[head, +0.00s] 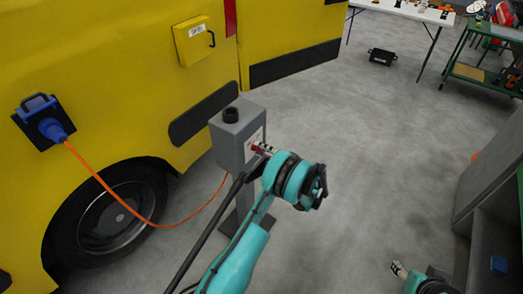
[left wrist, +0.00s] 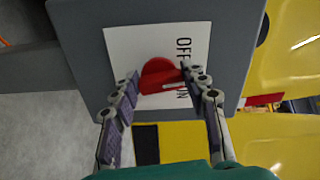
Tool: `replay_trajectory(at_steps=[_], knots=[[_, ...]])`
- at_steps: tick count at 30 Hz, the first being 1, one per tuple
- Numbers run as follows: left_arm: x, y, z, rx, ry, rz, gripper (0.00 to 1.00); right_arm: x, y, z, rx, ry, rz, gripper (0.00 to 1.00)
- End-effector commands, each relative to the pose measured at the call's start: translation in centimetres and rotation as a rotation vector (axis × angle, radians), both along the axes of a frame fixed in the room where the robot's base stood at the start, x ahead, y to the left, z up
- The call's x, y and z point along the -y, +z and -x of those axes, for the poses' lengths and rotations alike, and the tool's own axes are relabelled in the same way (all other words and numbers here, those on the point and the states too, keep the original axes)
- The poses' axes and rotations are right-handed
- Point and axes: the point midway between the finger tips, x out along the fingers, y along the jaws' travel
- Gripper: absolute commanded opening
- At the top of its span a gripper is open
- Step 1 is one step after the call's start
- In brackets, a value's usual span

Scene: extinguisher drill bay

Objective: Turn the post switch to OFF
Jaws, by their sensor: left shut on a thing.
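The grey switch box (head: 237,135) stands on a post beside the yellow vehicle. Its face carries a white label (left wrist: 125,50) and a red knob (left wrist: 158,72). On the label I read OFF, turned sideways, above partly hidden letters ending in N. The knob's pale mark points right, nearer the lower letters. My left gripper (head: 262,149) reaches the box face. In the left wrist view its fingers (left wrist: 163,78) are closed on the knob from both sides. My right gripper (head: 398,270) shows only partly at the bottom right, away from the box; its fingers are unclear.
The yellow vehicle (head: 110,60) fills the left, with an orange cable (head: 110,193) running from its blue plug (head: 55,130) toward the post. Grey cabinets (head: 490,190) stand at the right. The floor between is clear. Tables and a black case (head: 382,57) are far back.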

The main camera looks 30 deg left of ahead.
Motion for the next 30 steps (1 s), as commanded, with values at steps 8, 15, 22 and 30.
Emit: replay_trajectory(at_steps=[8,15,22,30], knots=[[0.01,-0.28,0.04,0.255,0.001,0.021,0.16,0.00,-0.01,0.00,0.000,0.000,0.000,0.50],[0.02,-0.43,0.01,0.444,0.001,0.037,0.16,0.00,-0.01,0.00,0.000,0.000,0.000,0.50],[0.02,-0.51,-0.02,0.568,0.001,0.047,0.16,0.00,-0.01,0.00,0.000,0.000,0.000,0.50],[0.02,-0.57,-0.04,0.635,0.001,0.052,0.16,0.00,-0.01,0.00,0.000,0.000,0.000,0.50]])
